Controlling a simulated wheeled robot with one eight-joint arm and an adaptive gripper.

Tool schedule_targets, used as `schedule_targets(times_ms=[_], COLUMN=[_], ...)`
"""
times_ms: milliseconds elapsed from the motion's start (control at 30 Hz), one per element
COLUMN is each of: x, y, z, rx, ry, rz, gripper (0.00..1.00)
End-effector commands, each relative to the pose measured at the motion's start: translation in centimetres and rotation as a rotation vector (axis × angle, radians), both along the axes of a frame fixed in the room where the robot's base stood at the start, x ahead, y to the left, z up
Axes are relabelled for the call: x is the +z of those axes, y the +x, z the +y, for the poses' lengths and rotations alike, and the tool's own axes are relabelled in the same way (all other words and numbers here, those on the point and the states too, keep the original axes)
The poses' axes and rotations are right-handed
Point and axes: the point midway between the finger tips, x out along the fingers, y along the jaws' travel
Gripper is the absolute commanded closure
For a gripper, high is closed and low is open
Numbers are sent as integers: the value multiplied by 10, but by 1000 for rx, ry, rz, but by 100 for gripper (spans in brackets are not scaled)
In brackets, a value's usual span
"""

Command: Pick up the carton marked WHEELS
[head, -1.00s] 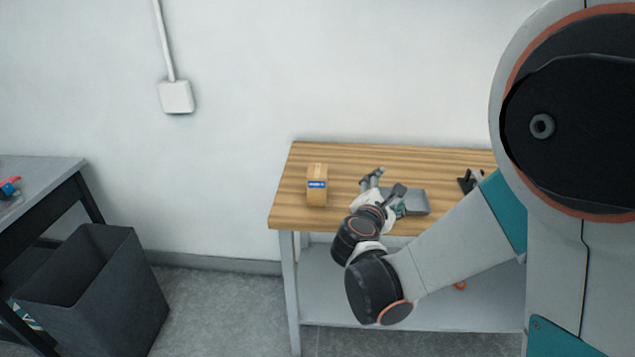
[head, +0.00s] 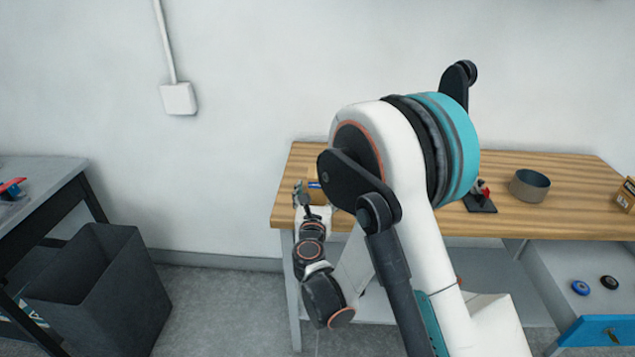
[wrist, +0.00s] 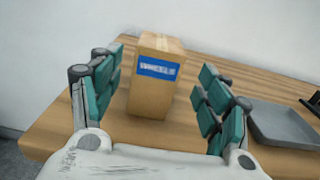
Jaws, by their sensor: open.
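The carton marked WHEELS (wrist: 154,84) is a tan cardboard box with a blue label, upright on the wooden bench top. In the wrist view it stands beyond and between the fingers of my gripper (wrist: 162,105), which are spread open and hold nothing. In the head view only part of the carton (head: 315,187) shows, as my gripper (head: 303,193) and arm hide the rest. The gripper is at the bench's left end, in front of the carton. I cannot tell whether the fingertips reach past its near face.
A grey tray (wrist: 285,124) lies right of the carton on the bench (head: 530,216). Farther right are a black stand (head: 480,200), a round grey bowl (head: 529,186) and another carton (head: 626,194). An open drawer (head: 590,262) holds two small wheels. A dark bin (head: 100,285) stands left.

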Motion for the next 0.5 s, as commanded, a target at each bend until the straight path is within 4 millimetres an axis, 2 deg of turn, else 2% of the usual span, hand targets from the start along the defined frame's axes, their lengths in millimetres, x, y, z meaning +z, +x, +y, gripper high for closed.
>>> schedule_targets(times_ms=[100,333,500], x=[-3,-4,-6], y=[13,29,54], z=[-1,0,1], rx=[-1,-1,-1], ry=[1,1,2], rz=[0,0,0], gripper=[30,30,30])
